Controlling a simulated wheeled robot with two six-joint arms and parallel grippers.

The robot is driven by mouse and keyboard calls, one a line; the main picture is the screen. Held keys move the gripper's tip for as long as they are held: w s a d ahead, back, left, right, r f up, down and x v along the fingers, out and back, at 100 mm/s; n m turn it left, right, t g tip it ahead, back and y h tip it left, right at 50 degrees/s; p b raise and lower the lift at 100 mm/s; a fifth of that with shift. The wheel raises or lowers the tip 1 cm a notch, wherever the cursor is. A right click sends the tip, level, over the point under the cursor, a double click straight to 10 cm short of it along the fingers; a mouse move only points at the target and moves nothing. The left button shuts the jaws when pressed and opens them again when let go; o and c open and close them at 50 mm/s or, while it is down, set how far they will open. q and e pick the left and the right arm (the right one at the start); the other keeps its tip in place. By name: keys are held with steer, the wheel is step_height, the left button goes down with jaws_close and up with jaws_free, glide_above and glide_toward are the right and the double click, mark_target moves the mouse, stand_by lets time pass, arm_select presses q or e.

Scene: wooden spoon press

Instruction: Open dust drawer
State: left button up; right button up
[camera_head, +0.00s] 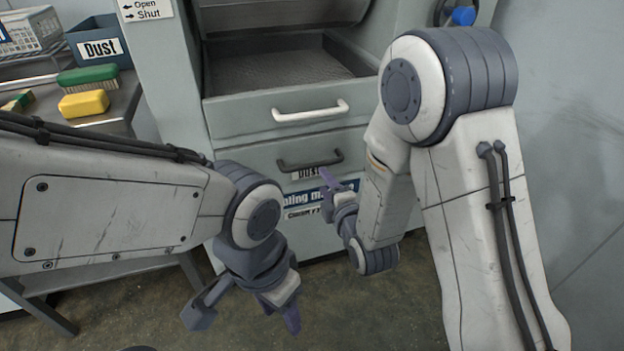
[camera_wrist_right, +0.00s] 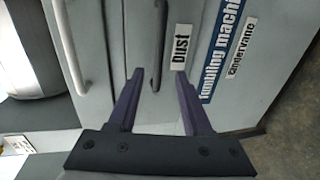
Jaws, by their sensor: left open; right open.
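The dust drawer (camera_head: 265,168) is the lower drawer of the grey machine, with a dark bar handle (camera_head: 310,161) and a "Dust" label (camera_head: 306,173) below it. Its front looks flush with the machine. My right gripper (camera_head: 332,190) is open just in front of the drawer, partly hidden by my own wrist. In the right wrist view, the dark handle (camera_wrist_right: 159,50) lines up between the open fingertips (camera_wrist_right: 158,77), running lengthwise; I cannot tell whether they touch it. My left gripper (camera_head: 243,314) is open and empty, low over the floor.
An upper drawer (camera_head: 235,118) with a white handle (camera_head: 310,112) stands above, its tray visible. At left, a metal table holds a blue "Dust" bin (camera_head: 75,46), a green brush (camera_head: 88,76) and a yellow sponge (camera_head: 84,104). The floor (camera_head: 370,310) before the machine is clear.

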mark_target(313, 167)
steer(key=b+x, duration=0.3)
steer(key=x, duration=0.7)
steer(key=shift+w, duration=0.15)
jaws_close()
stand_by(1.1)
